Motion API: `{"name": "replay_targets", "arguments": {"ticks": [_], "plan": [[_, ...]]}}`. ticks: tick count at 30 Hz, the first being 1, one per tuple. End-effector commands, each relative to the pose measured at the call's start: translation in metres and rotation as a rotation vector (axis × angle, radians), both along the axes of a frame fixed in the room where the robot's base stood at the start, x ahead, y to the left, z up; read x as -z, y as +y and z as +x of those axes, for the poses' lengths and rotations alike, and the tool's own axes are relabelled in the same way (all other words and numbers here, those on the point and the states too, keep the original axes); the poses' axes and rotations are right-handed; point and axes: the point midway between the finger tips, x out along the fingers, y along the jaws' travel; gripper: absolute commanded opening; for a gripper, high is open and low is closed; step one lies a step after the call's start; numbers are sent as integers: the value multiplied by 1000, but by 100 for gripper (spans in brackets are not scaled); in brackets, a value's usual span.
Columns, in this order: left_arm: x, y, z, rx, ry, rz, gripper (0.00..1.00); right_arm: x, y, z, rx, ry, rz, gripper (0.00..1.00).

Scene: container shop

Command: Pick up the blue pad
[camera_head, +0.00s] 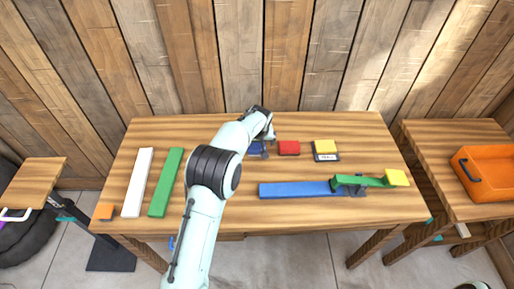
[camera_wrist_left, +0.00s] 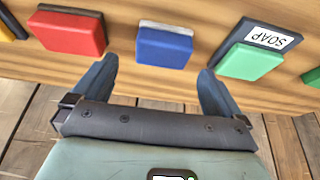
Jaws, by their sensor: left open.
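The blue pad (camera_wrist_left: 165,47) lies on the wooden table (camera_head: 300,218). In the head view the blue pad (camera_head: 257,147) is partly covered by my left arm. In the left wrist view my left gripper (camera_wrist_left: 157,72) is open and empty, its fingers spread to either side of the blue pad's near edge, with the pad ahead of them. In the head view my left gripper (camera_head: 264,138) is at the pad, mostly hidden by its own wrist. Whether the fingers touch the pad cannot be told. My right gripper is not in view.
A red pad (camera_head: 289,148) and a yellow pad (camera_head: 325,146) lie right of the blue one. A green pad (camera_wrist_left: 250,62) beside a SOAP label shows in the wrist view. White and green boards (camera_head: 166,183) lie left; a blue strip (camera_head: 295,190) lies in front. An orange crate (camera_head: 488,190) stands right.

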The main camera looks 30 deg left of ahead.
Motion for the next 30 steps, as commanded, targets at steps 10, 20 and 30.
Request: {"name": "replay_targets", "arguments": {"ticks": [10,20,30], "plan": [[31,10,10,-2,2,-1,100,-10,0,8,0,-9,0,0],[59,17,19,0,-1,0,100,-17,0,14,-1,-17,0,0],[60,17,19,0,0,-1,53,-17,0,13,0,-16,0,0]]}}
